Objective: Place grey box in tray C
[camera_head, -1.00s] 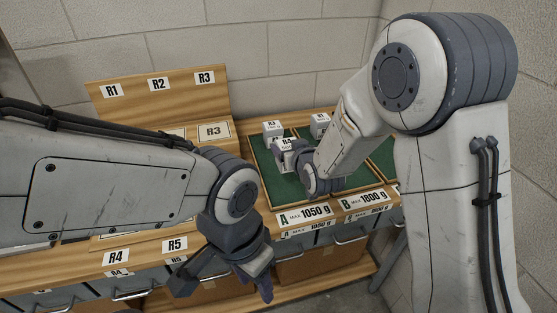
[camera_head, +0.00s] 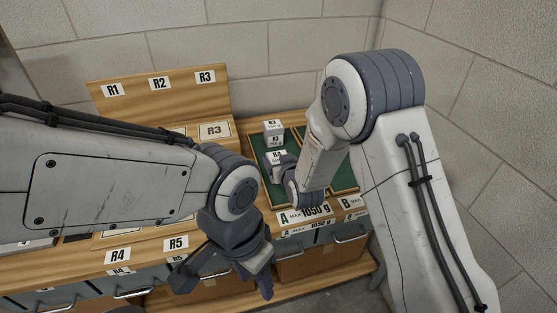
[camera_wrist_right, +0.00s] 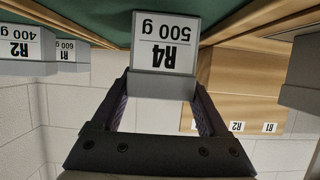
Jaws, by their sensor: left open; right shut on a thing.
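My right gripper (camera_wrist_right: 162,88) is shut on a grey box (camera_wrist_right: 165,58) with a white label reading R4, 500 g. In the head view the held box (camera_head: 277,158) is over green tray A (camera_head: 262,196), in front of another box labelled R3 (camera_head: 273,127). I cannot tell whether the held box touches the tray surface. My right arm hides most of tray B (camera_head: 345,176). No sign for tray C shows; that area is behind my right arm or out of view. My left gripper (camera_head: 222,282) is open and empty, in front of the bench.
The right wrist view shows boxes labelled R2, 400 g (camera_wrist_right: 22,48) and R1, 600 g (camera_wrist_right: 70,52). A wooden rack board (camera_head: 160,105) with R1 to R3 labels stands at the back left. Drawers line the bench front. Block walls close in behind and right.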

